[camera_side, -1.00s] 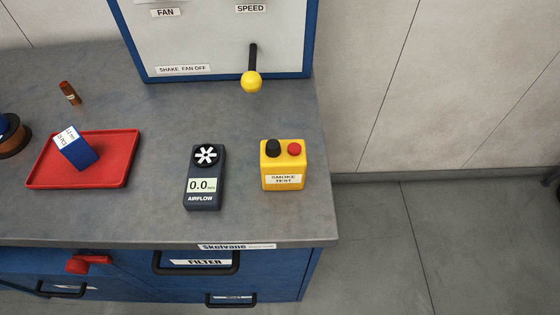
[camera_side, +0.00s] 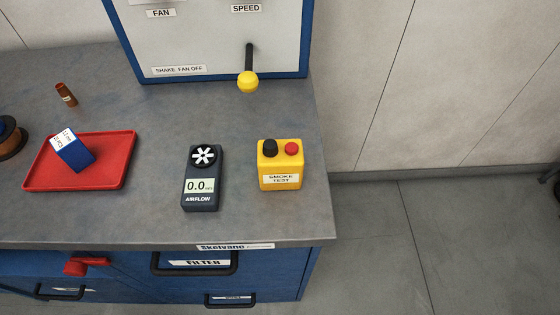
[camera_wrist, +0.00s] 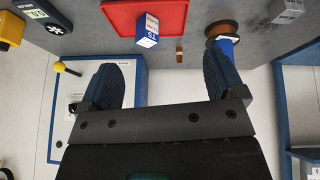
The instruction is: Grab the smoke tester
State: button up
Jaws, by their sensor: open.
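The smoke tester (camera_side: 281,168) is a yellow box labelled SMOKE TEST, with a black knob and a red button on top. It stands upright on the grey worktop near its right edge in the side view. In the wrist view part of it (camera_wrist: 11,28) shows at the top left corner, cut off by the frame. My gripper (camera_wrist: 165,85) is open, with two dark ribbed fingers apart and nothing between them. It is away from the smoke tester. My gripper is not in the side view.
A black airflow meter (camera_side: 201,180) lies left of the tester. A red tray (camera_side: 112,175) holds a blue box (camera_side: 76,153). Worktop around the tester is clear.

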jog(key=w+d+r+n+g+h, duration=0.1)
jog(key=w+d+r+n+h, duration=0.1)
jog(key=w+d+r+n, duration=0.45)
jog(key=n+g+h, duration=0.2)
jog(key=n+g, duration=0.2)
jog(key=n, duration=0.6)
send_over(278, 151)
jog(key=a, duration=0.6)
notch_tip(278, 151, down, 8)
jog(key=x, duration=0.9)
jog(key=shift+d+r, duration=0.15)
jog(key=shift+d, duration=0.15)
jog(key=shift+x, duration=2.9)
jog(key=shift+s, duration=0.1)
jog(key=shift+c, duration=0.2)
